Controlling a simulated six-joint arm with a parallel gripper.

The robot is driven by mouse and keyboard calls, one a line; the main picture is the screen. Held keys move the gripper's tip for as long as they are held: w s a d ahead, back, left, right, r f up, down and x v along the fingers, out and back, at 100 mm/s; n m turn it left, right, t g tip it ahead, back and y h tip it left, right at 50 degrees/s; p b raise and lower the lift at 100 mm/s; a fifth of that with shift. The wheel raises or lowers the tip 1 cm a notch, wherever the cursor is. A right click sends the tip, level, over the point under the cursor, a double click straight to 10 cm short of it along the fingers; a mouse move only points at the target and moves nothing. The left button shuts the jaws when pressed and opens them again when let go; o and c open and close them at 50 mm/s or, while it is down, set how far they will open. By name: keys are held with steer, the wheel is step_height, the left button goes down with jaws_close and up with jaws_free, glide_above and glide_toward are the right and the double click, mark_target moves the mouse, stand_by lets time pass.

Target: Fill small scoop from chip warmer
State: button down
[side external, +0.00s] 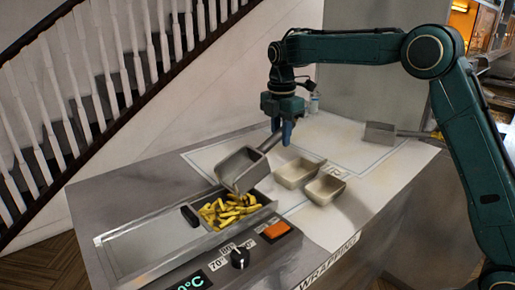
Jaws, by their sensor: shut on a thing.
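My gripper (283,128) is shut on the handle of a metal scoop (236,168). The scoop is tilted, its head over the back edge of the chip warmer (152,238). Yellow chips (228,209) lie in the open right part of the warmer, just below and in front of the scoop's lower rim. I cannot tell whether the scoop touches the chips or holds any; its inside shows no chips from here. Another metal scoop (380,133) lies at the back right of the counter, its handle pointing right.
A black knob (240,257) and an orange switch (276,231) are on the front. The counter's back middle is mostly clear.

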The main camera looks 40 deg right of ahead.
steer(key=shift+a+f, duration=0.1)
steer(key=shift+f, duration=0.15)
steer(key=shift+a+f+y, duration=0.4)
steer(key=shift+a+f, duration=0.25)
steer(key=shift+f, duration=1.05)
steer(key=shift+a+f+y, duration=0.4)
steer(key=shift+a+f, duration=0.2)
steer(key=shift+f, duration=1.05)
steer(key=shift+a+f+y, duration=0.4)
steer(key=shift+a+f, duration=0.25)
steer(key=shift+f, duration=1.05)
steer(key=shift+y, duration=0.9)
steer(key=shift+v, duration=2.6)
